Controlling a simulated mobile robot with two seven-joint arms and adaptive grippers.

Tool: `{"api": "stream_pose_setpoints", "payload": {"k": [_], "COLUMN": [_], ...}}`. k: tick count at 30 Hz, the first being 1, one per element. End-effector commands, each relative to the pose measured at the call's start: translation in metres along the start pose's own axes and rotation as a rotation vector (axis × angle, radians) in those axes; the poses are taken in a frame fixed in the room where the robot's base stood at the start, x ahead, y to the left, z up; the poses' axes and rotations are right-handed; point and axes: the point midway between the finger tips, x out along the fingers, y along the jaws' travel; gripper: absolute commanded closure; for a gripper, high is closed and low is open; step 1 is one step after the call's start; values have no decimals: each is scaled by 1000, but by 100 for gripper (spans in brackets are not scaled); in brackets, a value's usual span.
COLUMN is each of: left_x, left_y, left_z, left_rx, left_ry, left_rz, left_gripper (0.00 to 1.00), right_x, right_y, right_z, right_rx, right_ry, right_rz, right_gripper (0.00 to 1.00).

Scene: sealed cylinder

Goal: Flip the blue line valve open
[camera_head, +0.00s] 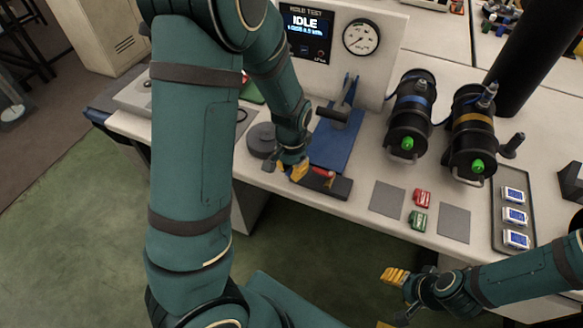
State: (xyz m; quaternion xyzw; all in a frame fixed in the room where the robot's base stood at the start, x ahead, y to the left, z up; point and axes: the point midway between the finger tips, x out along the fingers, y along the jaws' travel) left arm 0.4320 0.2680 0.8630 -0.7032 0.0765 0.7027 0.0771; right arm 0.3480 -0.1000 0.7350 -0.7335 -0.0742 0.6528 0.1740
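A black cylinder with a blue band (413,103) lies on the bench, with a green knob on its near end and a thin blue hose at its far end. A blue stand (335,147) with a black handle is left of it. No part is clearly recognisable as the blue line valve. My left gripper (291,170) has yellow fingertips low at the stand's front left, beside a small red part (322,173) on a dark block; its finger gap and any contact are unclear. My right gripper (388,299) is open and empty, in front of the bench.
An orange-banded cylinder (470,134) lies right of the blue-banded one. A red block (422,197) and a green block (418,220) lie between grey pads. A tray (497,180) holds blue-white items. A gauge panel (345,16) reads IDLE. A black column stands at right.

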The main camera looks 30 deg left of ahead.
Motion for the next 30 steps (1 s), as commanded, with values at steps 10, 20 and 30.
{"api": "stream_pose_setpoints", "payload": {"k": [10,20,30], "left_x": [-1,-1,1], "left_y": [3,12,13], "left_z": [0,-1,-2], "left_rx": [-61,-363,-398], "left_ry": [-3,-5,-3], "left_rz": [1,1,1], "left_gripper": [100,100,100], "right_x": [-7,-28,-27], "right_y": [-2,-10,-10], "right_z": [0,1,1], "right_rx": [0,3,3], "right_ry": [-2,-8,-8], "right_rz": [0,0,0], "right_gripper": [43,43,43]}}
